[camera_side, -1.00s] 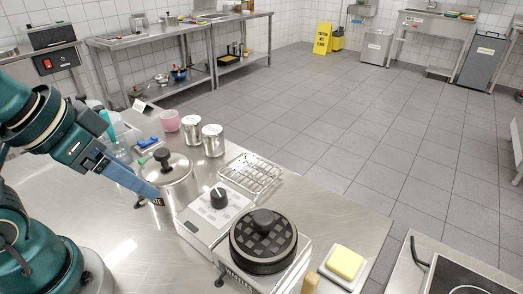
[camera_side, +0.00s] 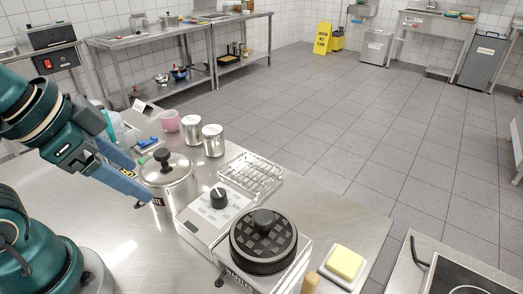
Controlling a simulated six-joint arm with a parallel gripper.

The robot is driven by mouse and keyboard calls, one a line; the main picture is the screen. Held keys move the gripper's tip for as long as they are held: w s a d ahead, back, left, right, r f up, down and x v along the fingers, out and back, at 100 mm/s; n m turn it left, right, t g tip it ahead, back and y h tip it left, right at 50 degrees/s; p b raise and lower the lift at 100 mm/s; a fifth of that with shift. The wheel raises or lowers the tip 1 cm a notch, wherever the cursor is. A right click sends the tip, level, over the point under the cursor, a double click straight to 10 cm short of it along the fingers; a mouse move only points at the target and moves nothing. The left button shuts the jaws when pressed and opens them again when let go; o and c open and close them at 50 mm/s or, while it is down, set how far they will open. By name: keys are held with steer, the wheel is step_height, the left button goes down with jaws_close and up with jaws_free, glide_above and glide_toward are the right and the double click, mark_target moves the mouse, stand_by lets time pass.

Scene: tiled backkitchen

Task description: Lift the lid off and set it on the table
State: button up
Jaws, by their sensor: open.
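A steel pot (camera_side: 178,192) with a dark label stands on the metal table (camera_side: 130,240), left of the centre. Its shiny steel lid (camera_side: 178,173) with a black knob (camera_side: 162,156) sits on top. My gripper (camera_side: 142,184) is open, with its blue fingers just left of the pot, near the height of the lid. I cannot tell whether a finger touches the pot. Nothing shows between the fingers, and the knob is clear of them.
A white appliance (camera_side: 213,217) with a round black grid-patterned top (camera_side: 264,241) stands right of the pot. Two steel canisters (camera_side: 213,140), a pink cup (camera_side: 169,121) and a wire rack (camera_side: 252,175) stand behind. Yellow block (camera_side: 344,263) lies front right. Bare table lies at front left.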

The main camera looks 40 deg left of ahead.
steer(key=w+d+r+m, duration=0.2)
steer(key=w+r+m, duration=0.15)
steer(key=m, duration=0.45)
steer(key=m+g, duration=0.6)
steer(key=m, duration=1)
glide_above(264, 216)
steer(key=f, duration=0.5)
steer(key=shift+w+a+f, duration=0.1)
steer(key=shift+a+f, duration=0.1)
steer(key=shift+f, duration=0.15)
steer(key=shift+s+d+f, duration=0.15)
steer(key=shift+s+f, duration=0.05)
steer(key=shift+f, duration=2.5)
jaws_close()
